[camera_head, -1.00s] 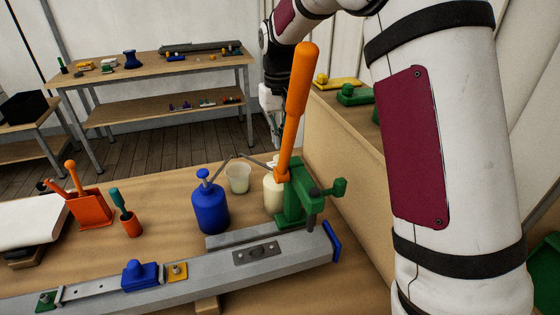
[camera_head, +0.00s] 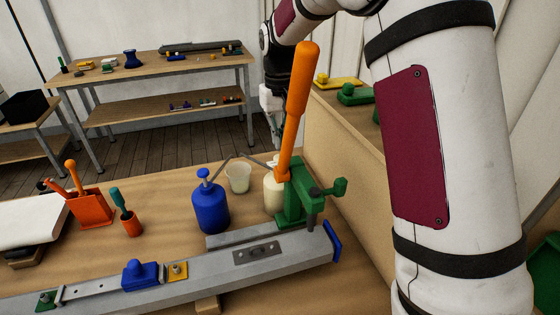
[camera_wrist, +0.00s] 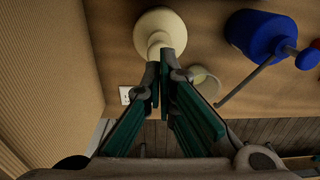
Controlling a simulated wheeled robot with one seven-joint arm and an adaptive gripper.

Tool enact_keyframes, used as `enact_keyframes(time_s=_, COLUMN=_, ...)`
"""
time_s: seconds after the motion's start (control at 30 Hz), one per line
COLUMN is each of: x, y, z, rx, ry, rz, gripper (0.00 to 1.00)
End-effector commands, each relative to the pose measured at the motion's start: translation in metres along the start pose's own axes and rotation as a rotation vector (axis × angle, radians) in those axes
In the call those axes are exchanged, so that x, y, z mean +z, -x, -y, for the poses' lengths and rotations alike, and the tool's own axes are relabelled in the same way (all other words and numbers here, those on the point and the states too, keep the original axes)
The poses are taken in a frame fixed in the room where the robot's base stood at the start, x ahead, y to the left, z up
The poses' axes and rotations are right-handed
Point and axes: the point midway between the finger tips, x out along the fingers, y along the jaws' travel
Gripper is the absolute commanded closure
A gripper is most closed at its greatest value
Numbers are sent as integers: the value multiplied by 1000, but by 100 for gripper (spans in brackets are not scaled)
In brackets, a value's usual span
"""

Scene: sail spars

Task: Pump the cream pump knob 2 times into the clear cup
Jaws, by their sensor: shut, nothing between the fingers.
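The cream pump bottle (camera_head: 272,194) stands on the bench, partly hidden by the green clamp and its orange handle. Its pale knob (camera_head: 272,160) shows at its top in the head view. In the wrist view the bottle (camera_wrist: 158,24) lies just ahead of the fingertips. The clear cup (camera_head: 238,178) stands just left of the bottle; it looks pale inside, and it also shows in the wrist view (camera_wrist: 207,84). My gripper (camera_wrist: 164,62) is shut and empty, its tips over the knob; whether they touch it I cannot tell.
A blue pump bottle (camera_head: 210,206) stands left of the cup. The green clamp (camera_head: 294,200) with its tall orange handle (camera_head: 296,105) is in front of the cream bottle. A grey spar (camera_head: 200,275) runs along the front. A wooden panel (camera_head: 350,155) closes the right side.

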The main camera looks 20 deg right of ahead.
Motion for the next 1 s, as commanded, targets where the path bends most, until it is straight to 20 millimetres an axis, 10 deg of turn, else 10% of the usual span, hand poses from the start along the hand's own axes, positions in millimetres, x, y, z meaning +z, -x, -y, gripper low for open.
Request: enact_keyframes(time_s=1.0, x=0, y=-33, z=0, rx=0, ry=0, rz=0, gripper=100)
